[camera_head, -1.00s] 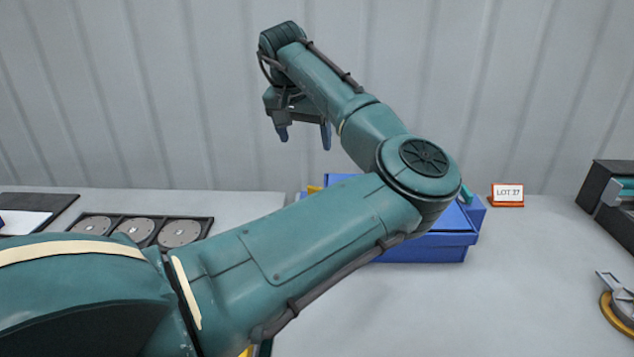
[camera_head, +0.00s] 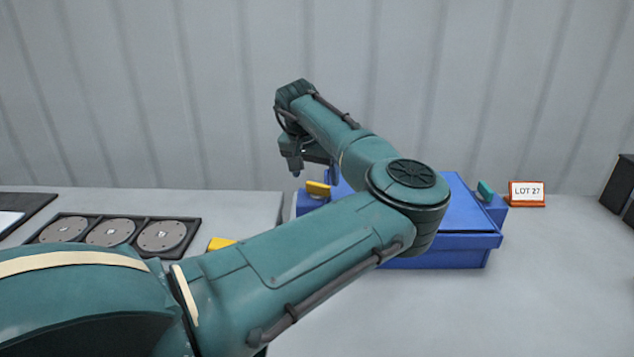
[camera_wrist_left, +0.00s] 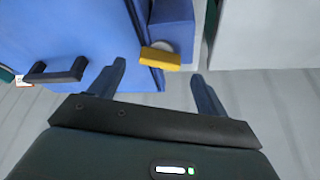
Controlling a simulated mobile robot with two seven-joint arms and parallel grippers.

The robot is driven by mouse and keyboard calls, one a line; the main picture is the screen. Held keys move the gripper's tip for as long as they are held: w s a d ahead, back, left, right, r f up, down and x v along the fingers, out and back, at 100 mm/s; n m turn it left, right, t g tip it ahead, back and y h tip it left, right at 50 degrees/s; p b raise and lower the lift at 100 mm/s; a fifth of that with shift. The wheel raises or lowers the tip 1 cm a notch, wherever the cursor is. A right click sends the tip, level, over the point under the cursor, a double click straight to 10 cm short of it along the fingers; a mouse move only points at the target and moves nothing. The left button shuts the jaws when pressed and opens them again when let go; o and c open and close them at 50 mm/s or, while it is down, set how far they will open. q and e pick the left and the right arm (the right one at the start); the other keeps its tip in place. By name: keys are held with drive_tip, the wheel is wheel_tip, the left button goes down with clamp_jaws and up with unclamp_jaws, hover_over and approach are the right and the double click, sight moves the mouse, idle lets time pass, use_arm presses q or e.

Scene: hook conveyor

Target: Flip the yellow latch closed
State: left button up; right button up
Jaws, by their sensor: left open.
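The yellow latch (camera_head: 318,189) is a short bar on a blue side block at the left of the blue box (camera_head: 440,258). In the left wrist view the yellow latch (camera_wrist_left: 160,59) lies at the end of the block, close to the lid's edge. My left gripper (camera_head: 315,172) is open, pointing down just above the latch. In the wrist view the latch appears between the fingers of the left gripper (camera_wrist_left: 158,71), with no clear contact. My left forearm hides much of the box. My right gripper is not in view.
A teal latch (camera_head: 485,191) sits at the box's right side, beside an orange-framed "LOT 27" sign (camera_head: 526,194). A black tray of grey discs (camera_head: 112,232) lies at left. A black handle (camera_wrist_left: 55,72) stands on the lid (camera_wrist_left: 75,30). The front right table is clear.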

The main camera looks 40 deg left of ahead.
sight(318, 184)
use_arm(q)
drive_tip(key=shift+x, duration=2)
drive_tip(key=shift+c, duration=0.4)
